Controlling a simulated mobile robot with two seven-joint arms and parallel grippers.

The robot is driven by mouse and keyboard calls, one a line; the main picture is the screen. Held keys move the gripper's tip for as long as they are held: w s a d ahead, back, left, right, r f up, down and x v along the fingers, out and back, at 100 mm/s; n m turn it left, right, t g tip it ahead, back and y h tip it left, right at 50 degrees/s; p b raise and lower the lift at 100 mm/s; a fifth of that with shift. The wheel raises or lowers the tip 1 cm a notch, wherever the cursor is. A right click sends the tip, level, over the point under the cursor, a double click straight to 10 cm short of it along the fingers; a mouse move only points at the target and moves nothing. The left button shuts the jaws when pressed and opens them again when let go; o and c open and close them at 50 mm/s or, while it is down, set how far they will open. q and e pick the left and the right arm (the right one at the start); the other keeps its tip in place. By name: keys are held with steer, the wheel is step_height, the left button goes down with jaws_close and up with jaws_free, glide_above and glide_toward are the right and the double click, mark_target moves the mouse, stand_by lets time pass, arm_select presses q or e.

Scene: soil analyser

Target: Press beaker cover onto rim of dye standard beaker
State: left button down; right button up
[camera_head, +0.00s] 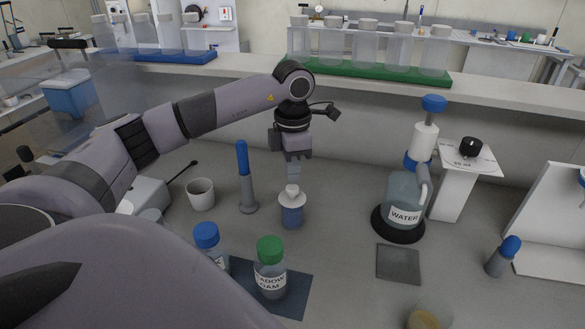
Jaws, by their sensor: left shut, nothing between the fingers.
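The dye standard beaker (291,217), holding blue liquid, stands upright on the bench near the middle of the head view. The white beaker cover (292,199), with a small knob on top, lies over its rim. I cannot tell whether it is fully seated. My left gripper (293,176) points down directly above the cover, shut and empty. Its fingertips are at the knob's top; I cannot tell whether they touch it. My right gripper is not in view.
A blue-topped tool (243,178) stands upright close left, with a white cup (201,194) beyond it. Blue-capped (208,238) and green-capped (270,268) bottles stand in front. A water bottle (403,205) stands right; bare bench lies between it and the beaker.

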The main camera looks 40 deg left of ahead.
arm_select(q)
steer(key=shift+r, duration=0.15)
steer(key=shift+r, duration=0.3)
steer(key=shift+d, duration=0.2)
stand_by(1.7)
steer(key=shift+f, duration=0.25)
steer(key=shift+r, duration=0.15)
stand_by(0.4)
steer(key=shift+r, duration=0.35)
steer(key=shift+a, duration=0.2)
stand_by(1.5)
steer(key=shift+f, duration=0.25)
steer(key=shift+r, duration=0.1)
stand_by(0.4)
